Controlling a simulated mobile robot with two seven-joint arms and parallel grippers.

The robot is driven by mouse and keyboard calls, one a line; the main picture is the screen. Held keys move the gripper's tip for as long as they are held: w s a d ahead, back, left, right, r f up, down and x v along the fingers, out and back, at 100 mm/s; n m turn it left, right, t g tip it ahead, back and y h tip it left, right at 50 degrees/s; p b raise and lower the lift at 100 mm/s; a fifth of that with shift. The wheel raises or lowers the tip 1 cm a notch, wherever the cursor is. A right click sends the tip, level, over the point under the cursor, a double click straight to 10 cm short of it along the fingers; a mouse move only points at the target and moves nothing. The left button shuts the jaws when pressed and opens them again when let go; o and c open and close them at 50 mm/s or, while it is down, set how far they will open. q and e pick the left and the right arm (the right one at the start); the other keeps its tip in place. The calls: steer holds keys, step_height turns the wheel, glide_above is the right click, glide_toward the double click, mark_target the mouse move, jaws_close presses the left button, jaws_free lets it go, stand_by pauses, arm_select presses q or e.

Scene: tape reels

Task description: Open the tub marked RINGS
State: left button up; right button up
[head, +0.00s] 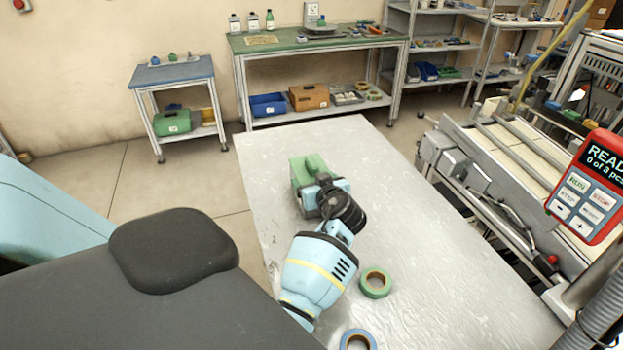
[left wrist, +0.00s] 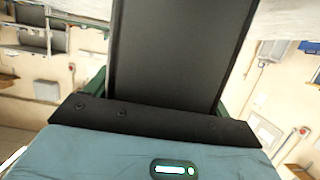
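A green tub (head: 305,168) sits on the grey metal table (head: 390,180), toward its far left part. Any marking on it is not readable from here. My left gripper (head: 322,196) is at the near side of the tub and covers part of it. Its fingertips are hidden, so I cannot tell whether it is open or holds the tub. In the left wrist view a broad black part fills the middle, and green edges of the tub (left wrist: 96,82) show on both sides behind it. My right gripper is not in view.
A green tape reel (head: 366,290) and a blue one (head: 345,336) lie near my left forearm. Another green box (head: 172,123) is on the small side table's lower shelf. A machine with a red control panel (head: 588,188) stands at the right. The table's right half is clear.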

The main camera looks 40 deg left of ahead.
mark_target(309, 177)
arm_select(q)
steer(key=shift+c, duration=0.6)
steer(key=shift+r, duration=0.5)
steer(key=shift+s+a+r, duration=0.2)
steer(key=shift+s+r, duration=0.1)
steer(key=shift+r, duration=0.35)
steer(key=shift+s+a+r, duration=0.15)
steer(key=shift+s+r, duration=0.1)
steer(key=shift+r, duration=0.35)
steer(key=s+a+r, duration=0.1)
steer(key=s+a, duration=0.6)
steer(key=s, duration=0.6)
steer(key=shift+r, duration=0.25)
steer(key=o, duration=0.5)
steer(key=c, duration=0.9)
steer(key=shift+w, duration=0.1)
